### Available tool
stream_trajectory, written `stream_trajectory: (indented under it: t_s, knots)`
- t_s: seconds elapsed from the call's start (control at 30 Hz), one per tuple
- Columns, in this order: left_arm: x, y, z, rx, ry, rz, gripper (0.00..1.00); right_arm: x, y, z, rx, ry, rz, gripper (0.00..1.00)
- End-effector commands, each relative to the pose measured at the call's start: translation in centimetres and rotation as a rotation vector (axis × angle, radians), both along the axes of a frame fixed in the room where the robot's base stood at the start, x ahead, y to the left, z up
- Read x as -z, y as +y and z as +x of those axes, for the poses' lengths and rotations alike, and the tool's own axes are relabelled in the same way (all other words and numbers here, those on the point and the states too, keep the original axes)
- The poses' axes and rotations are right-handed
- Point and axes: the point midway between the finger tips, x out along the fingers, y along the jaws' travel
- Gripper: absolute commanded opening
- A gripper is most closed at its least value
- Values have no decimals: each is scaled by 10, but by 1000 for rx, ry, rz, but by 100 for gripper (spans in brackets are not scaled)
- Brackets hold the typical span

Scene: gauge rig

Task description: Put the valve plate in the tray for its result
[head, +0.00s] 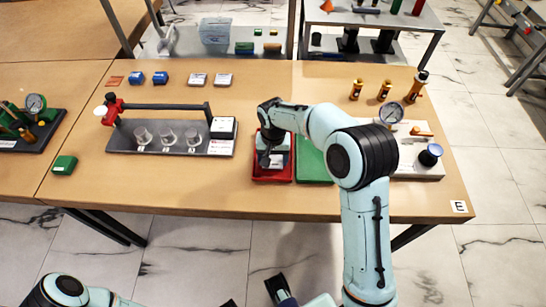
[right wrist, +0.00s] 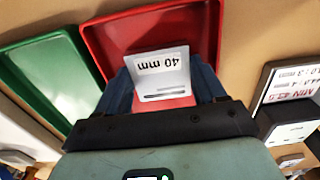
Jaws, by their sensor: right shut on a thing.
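My right gripper (head: 268,155) reaches down over the red tray (head: 273,178). It is shut on a small pale plate, the valve plate (right wrist: 163,72), marked "40 mm". In the right wrist view the plate is between the dark fingers, within the outline of the red tray (right wrist: 135,32). I cannot tell whether it touches the tray floor. The green tray (head: 314,168) is right beside the red one, partly hidden by my right arm; it also shows in the right wrist view (right wrist: 42,72).
Left of the red tray stands a dark rig (head: 185,147) with clear cups and a red-ended bar. A board with a gauge (head: 390,113) and a round knob (head: 430,155) is at right. Brass fittings (head: 384,91) stand behind it. Small blocks (head: 223,80) lie at the back.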

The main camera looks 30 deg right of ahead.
Motion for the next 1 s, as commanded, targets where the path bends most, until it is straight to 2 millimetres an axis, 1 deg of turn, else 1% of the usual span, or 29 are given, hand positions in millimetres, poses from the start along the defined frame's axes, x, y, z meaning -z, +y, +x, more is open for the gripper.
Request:
stream_trajectory:
  t_s: [0.03,0.07,0.1,0.13,0.4,0.53,0.67,0.8,1.0]
  knots:
    - [1,0,0,0,-1,0,43,3,0,0,0,0,0,34]
    - [1,0,0,0,-1,0,43,2,0,0,0,1,1,79]
    - [1,0,0,0,-1,0,43,2,0,0,0,1,1,92]
    - [1,0,0,0,-1,0,43,2,0,0,0,1,1,95]
    - [0,0,0,0,-1,0,43,1,0,0,0,0,0,95]
    - [-2,0,0,0,1,0,43,-9,0,1,0,-2,0,95]
    - [-4,0,-1,0,4,0,43,-31,0,1,0,-4,0,95]
    - [-7,0,-2,2,9,-1,43,-64,0,1,0,-5,0,95]
    - [-12,0,-1,2,9,-1,43,-102,0,1,0,-4,0,95]
